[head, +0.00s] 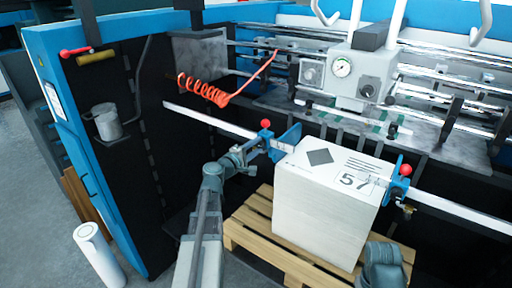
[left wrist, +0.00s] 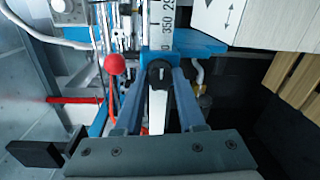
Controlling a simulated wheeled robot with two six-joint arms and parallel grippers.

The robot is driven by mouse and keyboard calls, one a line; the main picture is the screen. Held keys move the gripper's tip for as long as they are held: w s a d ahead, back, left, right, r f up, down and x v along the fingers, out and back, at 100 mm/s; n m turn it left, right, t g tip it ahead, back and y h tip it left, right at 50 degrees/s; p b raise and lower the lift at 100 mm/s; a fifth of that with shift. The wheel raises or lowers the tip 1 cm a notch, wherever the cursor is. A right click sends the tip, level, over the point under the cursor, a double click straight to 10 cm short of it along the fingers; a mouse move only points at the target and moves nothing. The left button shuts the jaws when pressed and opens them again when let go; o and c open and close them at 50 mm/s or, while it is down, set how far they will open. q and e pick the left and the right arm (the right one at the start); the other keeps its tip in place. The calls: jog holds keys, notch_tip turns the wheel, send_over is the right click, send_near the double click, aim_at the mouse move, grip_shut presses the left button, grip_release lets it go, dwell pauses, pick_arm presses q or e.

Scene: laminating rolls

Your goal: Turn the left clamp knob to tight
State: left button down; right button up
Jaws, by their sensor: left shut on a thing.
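The left clamp (head: 287,142) is a blue block on the white ruled rail, with a red ball lever (head: 265,124). In the left wrist view its blue body (left wrist: 200,44) and the red ball (left wrist: 115,64) show beside the rail scale. The black left clamp knob (left wrist: 159,74) sits between the fingers of my left gripper (left wrist: 160,88), which is shut on it. The head view shows my left gripper (head: 252,152) at the clamp's left side; the knob is hidden there. The knob's turn marking is too small to read. My right gripper does not show; only a grey arm part is at the lower right.
A white stack marked 57 (head: 328,208) stands on a wooden pallet (head: 252,232), close right of the clamp. A right clamp (head: 400,182) with a red ball is on the rail beyond it. An orange coiled hose (head: 205,90) hangs above the rail.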

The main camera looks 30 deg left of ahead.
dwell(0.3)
pick_arm(q)
jog(key=c, duration=0.5)
grip_release()
jog(key=shift+s, duration=0.1)
